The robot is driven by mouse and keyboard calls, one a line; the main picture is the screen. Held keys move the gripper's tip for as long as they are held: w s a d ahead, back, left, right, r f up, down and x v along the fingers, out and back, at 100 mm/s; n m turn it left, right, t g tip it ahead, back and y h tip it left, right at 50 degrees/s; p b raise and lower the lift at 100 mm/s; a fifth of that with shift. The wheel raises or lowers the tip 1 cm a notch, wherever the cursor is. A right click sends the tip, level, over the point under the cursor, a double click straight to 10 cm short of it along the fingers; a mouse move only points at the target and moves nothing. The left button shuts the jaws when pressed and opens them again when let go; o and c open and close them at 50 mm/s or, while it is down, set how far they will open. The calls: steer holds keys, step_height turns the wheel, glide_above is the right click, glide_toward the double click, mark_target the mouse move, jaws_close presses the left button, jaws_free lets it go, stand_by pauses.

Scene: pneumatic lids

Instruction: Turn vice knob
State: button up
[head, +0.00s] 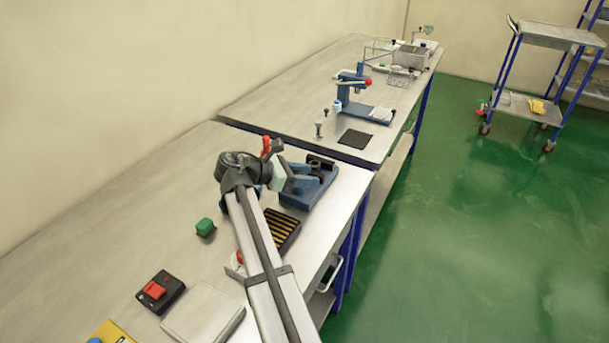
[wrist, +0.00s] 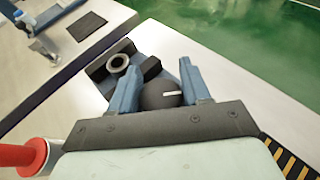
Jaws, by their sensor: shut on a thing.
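The blue vice (head: 298,201) stands near the front edge of the near bench in the head view, partly hidden by my gripper (head: 304,176). In the wrist view the dark round vice knob (wrist: 160,97) with a white mark sits between the two blue fingers of my gripper (wrist: 160,75). The fingers are shut on the knob, one on each side. Behind it, the vice's dark block and a grey ring (wrist: 118,62) show. The knob's lower part is hidden by the gripper body.
A black-and-yellow striped block (head: 283,228) lies close to the vice. A blue press (head: 352,92) stands on the far bench. The bench's left part is clear.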

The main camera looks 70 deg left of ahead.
mark_target(305, 174)
steer(key=m+h, duration=0.2)
steer(key=shift+a+h, duration=0.1)
steer(key=shift+h, duration=0.2)
steer(key=shift+d+m+g+h, duration=0.15)
steer(key=shift+d+m+h, duration=0.05)
steer(key=shift+m+h, duration=0.5)
steer(key=shift+d+m+g+h, duration=0.15)
steer(key=shift+m+h, duration=0.45)
steer(key=shift+h, duration=0.2)
steer(key=o, duration=1)
steer(key=shift+c, duration=0.2)
step_height(305, 174, up, 10)
steer(key=shift+r, duration=0.1)
